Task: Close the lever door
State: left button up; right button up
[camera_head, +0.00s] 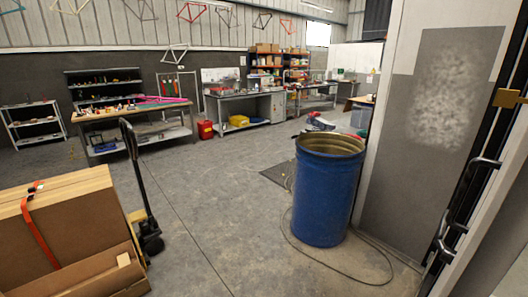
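A pale door (487,225) stands at the right edge of the head view, cut off by the frame. A long black lever handle (462,207) is mounted on it, running diagonally from upper right to lower left. A brass-coloured fitting (507,98) sits above the handle, near a dark vertical strip. To the left of it is a light panel with a large grey, worn patch (447,125). I cannot tell how far the door stands open. Neither of my grippers is in view.
A blue open drum (326,198) stands left of the panel, with a cable (350,275) on the floor around it. A pallet jack (140,185) and strapped cardboard boxes (65,235) are at the left. Workbenches (130,115) line the back. The middle floor is clear.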

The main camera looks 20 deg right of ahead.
aim_at(487, 218)
jog(key=i+z, duration=0.15)
jog(key=z, duration=0.3)
jog(key=i+z, duration=0.15)
jog(key=z, duration=0.3)
jog(key=i+j+z, duration=0.1)
jog(key=z, duration=0.35)
jog(key=i+j+z, duration=0.2)
jog(key=z, duration=0.25)
jog(key=i+j+z, duration=0.25)
jog(key=z, duration=0.25)
jog(key=i+j+z, duration=0.3)
jog(key=z, duration=0.2)
jog(key=k+j+u, duration=0.1)
jog(key=k, duration=0.3)
jog(key=k+j+u, duration=0.15)
jog(key=k, duration=0.2)
